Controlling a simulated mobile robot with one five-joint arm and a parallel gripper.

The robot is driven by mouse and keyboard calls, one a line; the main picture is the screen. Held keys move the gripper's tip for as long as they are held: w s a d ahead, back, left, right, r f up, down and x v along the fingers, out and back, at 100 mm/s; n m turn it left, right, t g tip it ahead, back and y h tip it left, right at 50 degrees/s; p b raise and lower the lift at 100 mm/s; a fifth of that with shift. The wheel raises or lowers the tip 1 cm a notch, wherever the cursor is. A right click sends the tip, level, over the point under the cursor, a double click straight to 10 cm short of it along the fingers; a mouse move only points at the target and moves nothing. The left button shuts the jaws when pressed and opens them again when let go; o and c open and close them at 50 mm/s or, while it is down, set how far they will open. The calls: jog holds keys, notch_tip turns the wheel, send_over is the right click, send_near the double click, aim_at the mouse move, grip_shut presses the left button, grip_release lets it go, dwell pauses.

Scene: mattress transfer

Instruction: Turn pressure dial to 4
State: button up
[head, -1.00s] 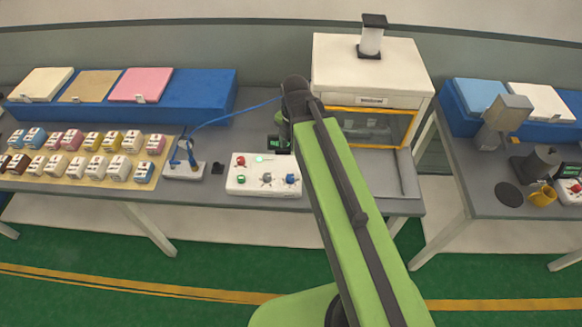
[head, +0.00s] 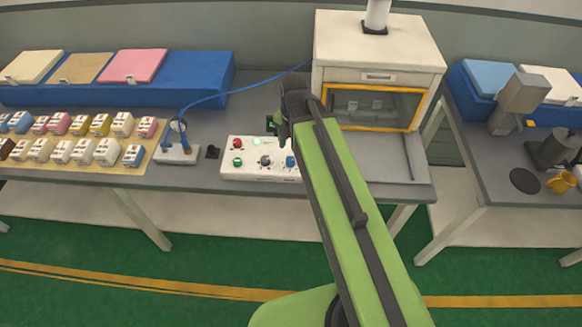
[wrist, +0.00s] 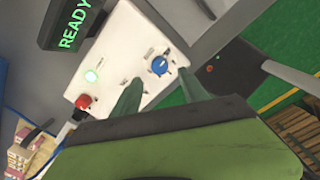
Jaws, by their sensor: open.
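The white control box (head: 258,174) lies on the left bench, with a red button (head: 237,143), a green light (head: 257,142), a green knob (head: 237,161), a grey knob (head: 265,160) and a blue dial (head: 290,161) on its face. I cannot read any label that tells which is the pressure dial. In the wrist view the blue dial (wrist: 159,65) shows between the fingers of my gripper (wrist: 160,78), which is open and empty. I cannot tell how far the tips are above the box. The dial's scale is too small to read.
A display reading READY (wrist: 72,28) stands beside the box. A white machine (head: 376,50) with a yellow-framed window is to the right. A small stand (head: 176,153) with a blue cable and a tray of coloured blocks (head: 95,168) are to the left.

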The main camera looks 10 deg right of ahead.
aim_at(290, 160)
notch_tip(290, 160, down, 6)
jog(key=b, duration=0.5)
jog(key=shift+w+f, duration=0.15)
jog(key=shift+f, duration=0.1)
jog(key=shift+r, duration=0.1)
grip_shut()
